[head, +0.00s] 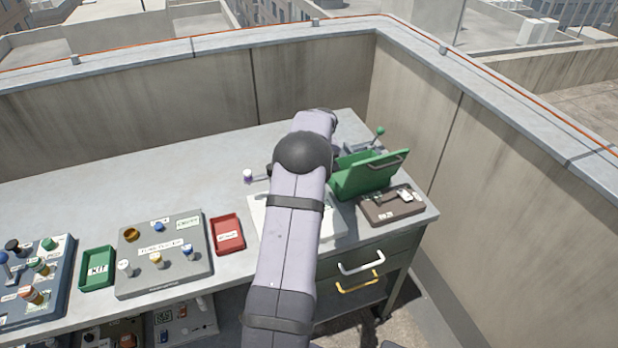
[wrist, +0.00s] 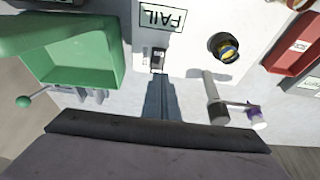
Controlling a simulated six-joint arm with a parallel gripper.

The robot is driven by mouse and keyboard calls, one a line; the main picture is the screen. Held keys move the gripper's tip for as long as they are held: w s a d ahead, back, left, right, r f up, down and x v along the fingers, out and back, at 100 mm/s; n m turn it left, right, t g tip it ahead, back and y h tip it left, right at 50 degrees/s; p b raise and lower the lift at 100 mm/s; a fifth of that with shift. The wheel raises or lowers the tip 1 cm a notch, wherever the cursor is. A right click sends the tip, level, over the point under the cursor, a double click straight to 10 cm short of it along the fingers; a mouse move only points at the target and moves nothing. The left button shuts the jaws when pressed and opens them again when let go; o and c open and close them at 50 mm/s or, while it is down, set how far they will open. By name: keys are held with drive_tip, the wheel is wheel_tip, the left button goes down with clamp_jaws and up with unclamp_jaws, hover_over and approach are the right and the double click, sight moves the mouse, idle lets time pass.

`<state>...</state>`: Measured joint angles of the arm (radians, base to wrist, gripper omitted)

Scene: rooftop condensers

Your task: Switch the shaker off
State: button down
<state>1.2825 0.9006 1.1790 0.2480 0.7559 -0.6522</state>
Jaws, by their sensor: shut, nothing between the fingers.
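A white unit (head: 258,222) stands on the bench, mostly hidden behind my arm in the head view. In the wrist view its white top (wrist: 190,68) carries a FAIL label (wrist: 162,17) and a small dark switch (wrist: 157,58) in a light housing. I cannot read which way the switch is set. My gripper (wrist: 158,78) is shut and empty, with its fingertips right by the switch's near edge; whether they touch cannot be told. No shaker label is readable. My gripper is hidden in the head view.
A dark round socket (wrist: 225,48) and a lever with a purple-and-white knob (wrist: 256,118) lie right of my fingers. An open green box (head: 366,176) and red tray (head: 228,235) flank the unit. A grey control panel (head: 164,278) is farther left. The bench behind is clear.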

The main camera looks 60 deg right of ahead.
drive_tip(key=b+v, duration=0.2)
drive_tip(key=v, duration=0.6)
drive_tip(key=shift+r+b, duration=0.3)
drive_tip(key=shift+b, duration=0.1)
drive_tip(key=shift+s+a, duration=0.1)
drive_tip(key=shift+w+d+r+b, duration=0.15)
drive_tip(key=shift+w+d+b, duration=0.3)
drive_tip(key=shift+b, duration=0.3)
